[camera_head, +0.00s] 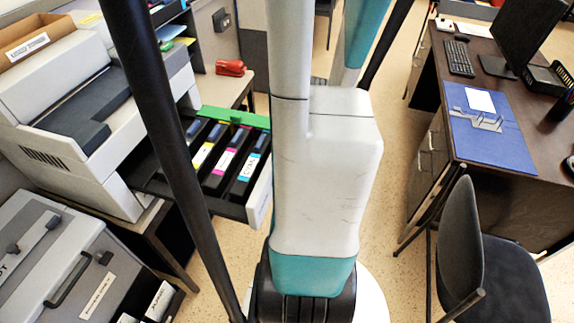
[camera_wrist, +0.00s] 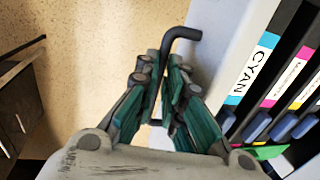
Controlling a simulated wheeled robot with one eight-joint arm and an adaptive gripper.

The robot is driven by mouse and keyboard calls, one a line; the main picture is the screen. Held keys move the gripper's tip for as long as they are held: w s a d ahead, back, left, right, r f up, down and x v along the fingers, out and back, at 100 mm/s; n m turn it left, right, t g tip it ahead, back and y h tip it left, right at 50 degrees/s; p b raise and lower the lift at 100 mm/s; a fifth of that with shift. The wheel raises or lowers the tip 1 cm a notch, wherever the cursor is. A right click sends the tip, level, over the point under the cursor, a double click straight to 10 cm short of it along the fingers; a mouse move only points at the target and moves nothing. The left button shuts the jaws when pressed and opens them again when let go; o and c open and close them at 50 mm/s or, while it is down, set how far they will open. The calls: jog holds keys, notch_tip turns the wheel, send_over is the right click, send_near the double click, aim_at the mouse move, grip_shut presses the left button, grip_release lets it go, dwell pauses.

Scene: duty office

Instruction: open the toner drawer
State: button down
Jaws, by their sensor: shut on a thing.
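The toner drawer (camera_head: 259,197) stands pulled out of the printer (camera_head: 75,95) in the head view. Several toner cartridges show in it, with yellow, magenta and cyan labels, and a green strip (camera_head: 235,117) runs along one side. My gripper (camera_wrist: 168,85) is shut on the drawer's black handle (camera_wrist: 185,33) in the wrist view. The handle's bent end sticks out past the fingertips, beside the pale drawer front (camera_wrist: 225,45). The CYAN cartridge (camera_wrist: 255,65) lies just behind that front. In the head view my arm hides the gripper and handle.
A grey cabinet (camera_head: 75,265) with a handle stands at the lower left. A red stapler-like object (camera_head: 230,68) sits on the table behind the drawer. A desk (camera_head: 480,100) and a dark chair (camera_head: 470,255) stand at the right, with open floor between.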

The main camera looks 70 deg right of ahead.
jog(key=c, duration=2)
grip_release()
jog(key=shift+o, duration=0.2)
jog(key=shift+r, duration=0.15)
notch_tip(320, 180, up, 8)
jog(key=s, duration=0.1)
jog(key=shift+s+f, duration=0.25)
jog(key=shift+s, duration=0.05)
jog(key=shift+f, duration=0.1)
jog(key=shift+w+f, duration=0.25)
jog(key=shift+f, duration=0.95)
jog(key=shift+w+f, duration=0.3)
jog(key=shift+f, duration=0.95)
jog(key=shift+w+f, duration=0.25)
jog(key=shift+f, duration=0.95)
jog(key=shift+d+f, duration=0.1)
jog(key=shift+f, duration=0.05)
